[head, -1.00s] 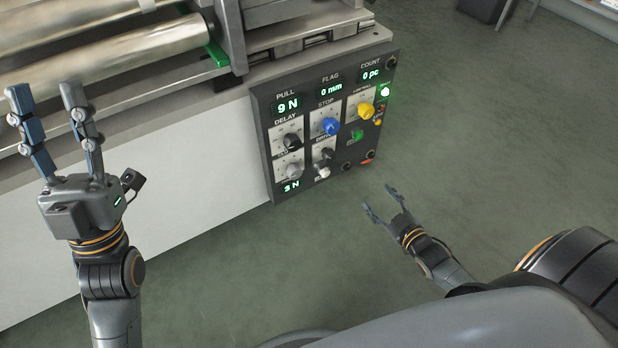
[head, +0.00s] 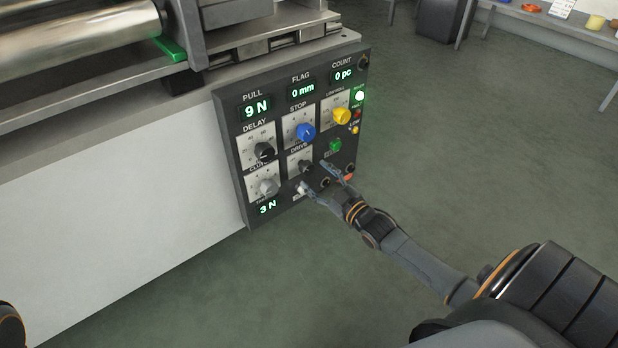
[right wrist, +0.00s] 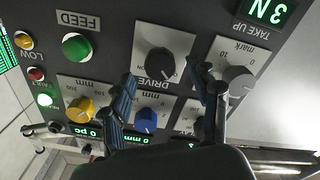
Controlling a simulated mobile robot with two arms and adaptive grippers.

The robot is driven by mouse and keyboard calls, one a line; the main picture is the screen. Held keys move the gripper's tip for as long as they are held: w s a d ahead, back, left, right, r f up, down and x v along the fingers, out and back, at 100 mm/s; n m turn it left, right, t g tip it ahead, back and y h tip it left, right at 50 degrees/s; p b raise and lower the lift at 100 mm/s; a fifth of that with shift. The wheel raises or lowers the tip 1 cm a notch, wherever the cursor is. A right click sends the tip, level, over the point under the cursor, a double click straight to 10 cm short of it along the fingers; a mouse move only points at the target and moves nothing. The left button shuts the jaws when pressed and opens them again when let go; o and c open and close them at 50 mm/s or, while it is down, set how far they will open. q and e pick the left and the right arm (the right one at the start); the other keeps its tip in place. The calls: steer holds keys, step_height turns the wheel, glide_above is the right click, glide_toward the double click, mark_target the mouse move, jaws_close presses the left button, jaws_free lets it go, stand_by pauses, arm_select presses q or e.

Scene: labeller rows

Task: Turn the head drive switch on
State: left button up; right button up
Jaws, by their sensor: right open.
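The drive switch (head: 305,167) is a black knob on a pale plate labelled DRIVE, low on the dark control panel (head: 232,150). In the right wrist view the black drive knob (right wrist: 163,50) shows upside down, just ahead of and between my fingertips. My right gripper (head: 316,177) is open in front of the lower panel, a finger to either side of the knob, with no clear contact. Its spread fingers also show in the right wrist view (right wrist: 166,80). Whether the switch is on or off I cannot tell. My left gripper is out of view.
Close around the switch are the blue stop knob (head: 306,132), black delay knob (head: 264,152), grey knob (head: 268,186), yellow knob (head: 341,116) and green feed button (right wrist: 76,46). A lit green lamp (head: 360,96) is at upper right. Floor right of the panel is clear.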

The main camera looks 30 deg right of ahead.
mark_target(310, 170)
steer(key=shift+w+a+b, duration=0.15)
steer(key=shift+w+b, duration=0.55)
steer(key=shift+w, duration=1.25)
steer(key=c, duration=1.2)
